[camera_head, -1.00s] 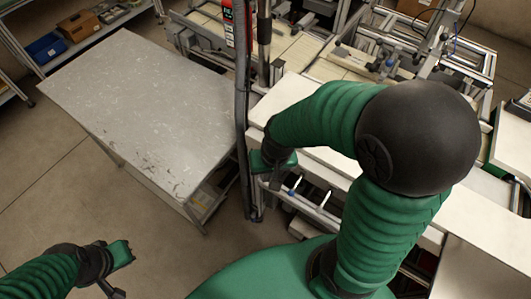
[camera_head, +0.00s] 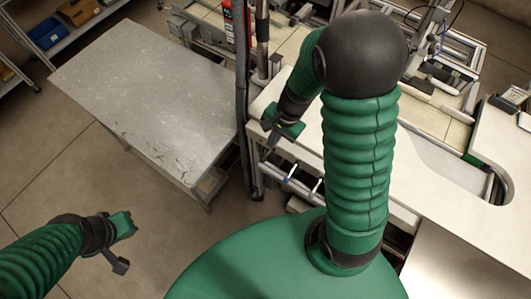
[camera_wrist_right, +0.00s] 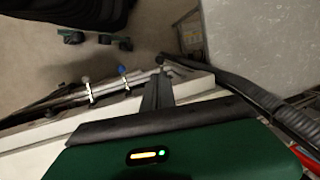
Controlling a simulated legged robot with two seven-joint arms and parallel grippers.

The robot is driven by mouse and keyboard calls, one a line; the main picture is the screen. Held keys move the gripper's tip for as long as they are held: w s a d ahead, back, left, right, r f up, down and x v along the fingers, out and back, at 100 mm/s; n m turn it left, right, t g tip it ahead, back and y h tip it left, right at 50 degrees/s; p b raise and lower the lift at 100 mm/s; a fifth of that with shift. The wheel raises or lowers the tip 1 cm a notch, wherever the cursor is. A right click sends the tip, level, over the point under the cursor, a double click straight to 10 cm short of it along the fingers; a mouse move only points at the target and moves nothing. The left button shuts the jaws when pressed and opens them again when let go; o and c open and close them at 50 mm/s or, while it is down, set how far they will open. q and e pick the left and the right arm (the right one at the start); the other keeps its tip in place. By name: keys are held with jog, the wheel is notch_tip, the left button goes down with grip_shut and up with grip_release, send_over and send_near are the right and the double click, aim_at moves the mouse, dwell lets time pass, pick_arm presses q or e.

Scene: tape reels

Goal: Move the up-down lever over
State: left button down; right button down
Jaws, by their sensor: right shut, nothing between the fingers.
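Small levers stick out of the front of the white-topped bench (camera_head: 310,140). In the head view one has a blue knob (camera_head: 290,172), and a pale lever (camera_head: 318,185) is to its right. The wrist view shows the blue-knobbed lever (camera_wrist_right: 123,74), a grey-knobbed lever (camera_wrist_right: 88,88) and a round knob (camera_wrist_right: 160,61) by the fingertips. My right gripper (camera_head: 272,136) is shut and empty near the bench's left front corner; its fingers (camera_wrist_right: 158,88) point towards that knob. I cannot tell if they touch. My left gripper (camera_head: 125,248) hangs over the floor, its jaws unclear.
A grey metal table (camera_head: 150,100) stands left of the bench. A dark upright post (camera_head: 243,100) with a hose rises between them, close to my right gripper. Shelves with bins (camera_head: 48,32) are at the far left. Floor is free before the table.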

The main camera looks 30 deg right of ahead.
aim_at(263, 158)
jog(key=b+x, duration=0.1)
jog(key=x, duration=0.7)
jog(key=shift+f, duration=0.25)
jog(key=shift+w+a+f, duration=0.1)
jog(key=shift+a+f, duration=0.15)
jog(key=shift+f, duration=0.1)
